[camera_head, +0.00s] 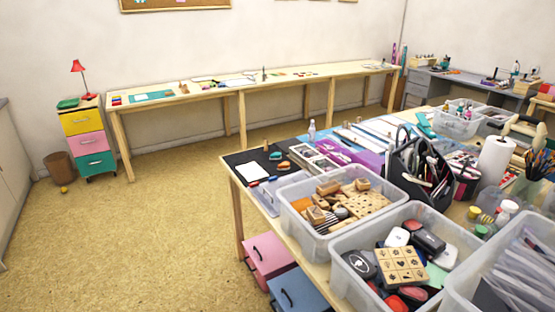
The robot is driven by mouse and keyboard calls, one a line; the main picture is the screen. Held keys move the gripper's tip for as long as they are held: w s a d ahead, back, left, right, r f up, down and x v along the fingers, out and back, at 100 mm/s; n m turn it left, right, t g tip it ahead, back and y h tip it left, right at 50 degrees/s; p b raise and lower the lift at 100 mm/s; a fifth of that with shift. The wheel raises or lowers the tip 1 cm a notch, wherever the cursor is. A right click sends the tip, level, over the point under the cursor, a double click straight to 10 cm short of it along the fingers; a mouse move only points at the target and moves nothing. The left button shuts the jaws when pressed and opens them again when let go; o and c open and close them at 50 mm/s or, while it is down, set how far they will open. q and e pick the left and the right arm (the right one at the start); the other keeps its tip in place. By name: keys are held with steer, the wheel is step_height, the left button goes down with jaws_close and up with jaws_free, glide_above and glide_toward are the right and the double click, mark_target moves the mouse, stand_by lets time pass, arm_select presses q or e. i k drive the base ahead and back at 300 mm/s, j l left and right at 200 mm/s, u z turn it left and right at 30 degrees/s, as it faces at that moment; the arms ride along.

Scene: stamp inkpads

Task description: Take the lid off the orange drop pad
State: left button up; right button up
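A small orange item (284,166), which looks like the orange drop pad, lies on the black mat (240,159) near the left end of the work table. It is too small to tell whether its lid is on. Neither of my grippers shows in the head view.
Clear bins of wooden stamps (292,190) and ink pads (340,274) fill the table's front. A black tool caddy (399,165) stands behind them. Pink (270,252) and blue (299,290) drawers sit below. Open floor (165,225) lies to the left.

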mark_target(286, 165)
steer(key=i+j+z, duration=0.1)
steer(key=i+j, duration=0.6)
steer(key=i+j+z, duration=0.15)
steer(key=i+j, duration=0.5)
steer(key=j, duration=0.1)
